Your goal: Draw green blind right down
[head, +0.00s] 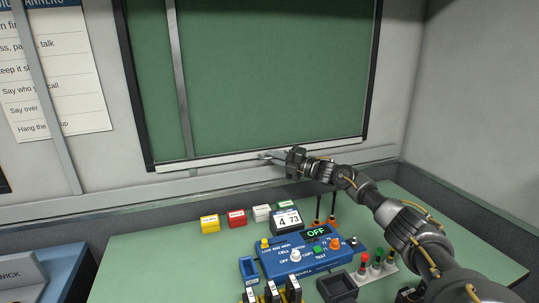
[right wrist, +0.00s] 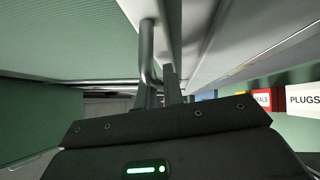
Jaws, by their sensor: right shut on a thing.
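The green blind (head: 260,80) hangs down over nearly the whole dark-framed window in the head view. Its pale bottom bar (head: 210,161) lies near the lower edge of the frame, just above the wall ledge. My right gripper (head: 276,156) is at the middle of this bar. In the right wrist view, my right gripper's fingers (right wrist: 160,88) are shut on a metal pull handle (right wrist: 147,45) of the bar. The fingers partly hide the handle. The green ribbed blind (right wrist: 70,40) fills the upper left there. My left gripper is not in view.
A diagonal metal strip (head: 180,80) crosses in front of the blind. A notice (head: 60,75) hangs at left.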

